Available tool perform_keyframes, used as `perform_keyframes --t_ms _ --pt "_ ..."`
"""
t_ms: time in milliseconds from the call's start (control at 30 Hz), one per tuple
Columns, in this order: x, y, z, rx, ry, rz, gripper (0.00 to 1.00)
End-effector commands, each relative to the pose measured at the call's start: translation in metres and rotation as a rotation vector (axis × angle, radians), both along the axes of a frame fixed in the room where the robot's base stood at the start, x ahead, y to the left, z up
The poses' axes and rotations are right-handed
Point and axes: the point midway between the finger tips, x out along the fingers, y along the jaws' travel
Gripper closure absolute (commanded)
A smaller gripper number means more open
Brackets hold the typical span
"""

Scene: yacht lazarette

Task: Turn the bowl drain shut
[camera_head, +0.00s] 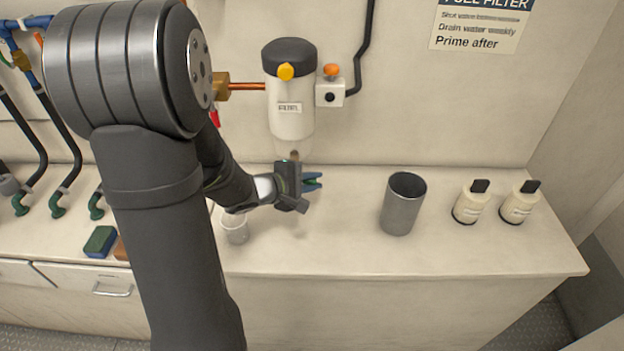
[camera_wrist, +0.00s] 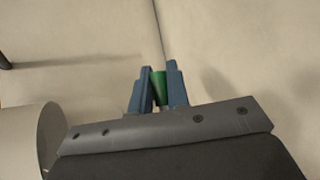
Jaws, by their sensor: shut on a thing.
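The fuel filter (camera_head: 290,105) hangs on the back wall, with a white body, a dark cap and a yellow knob. Below it is a pale, see-through bowl (camera_head: 293,147), with a small brownish drain fitting (camera_head: 294,156) at its underside. My gripper (camera_head: 312,181) is just below the bowl, fingers pointing right, and partly hides the drain. In the wrist view its blue fingers (camera_wrist: 160,88) are shut on a small green piece (camera_wrist: 160,87). I cannot tell whether this is the drain's handle, nor how the drain is turned.
A clear cup (camera_head: 235,228) stands on the counter (camera_head: 330,250) by my arm. A grey cylinder (camera_head: 403,205) and two cream containers (camera_head: 471,202) (camera_head: 519,202) stand to the right. A sponge (camera_head: 100,241) lies left. A valve block (camera_head: 330,93) is beside the filter.

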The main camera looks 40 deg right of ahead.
Motion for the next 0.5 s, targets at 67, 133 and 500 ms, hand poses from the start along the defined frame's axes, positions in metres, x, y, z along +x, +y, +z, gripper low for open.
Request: perform_keyframes --t_ms 67,133,500 --pt "0.0002 0.0001 -0.0004 0.005 -0.005 0.000 1.00" --pt "0.0002 0.0002 -0.0006 0.007 -0.006 0.001 1.00" --pt "0.0002 0.0002 -0.0008 0.006 -0.006 0.000 0.65"
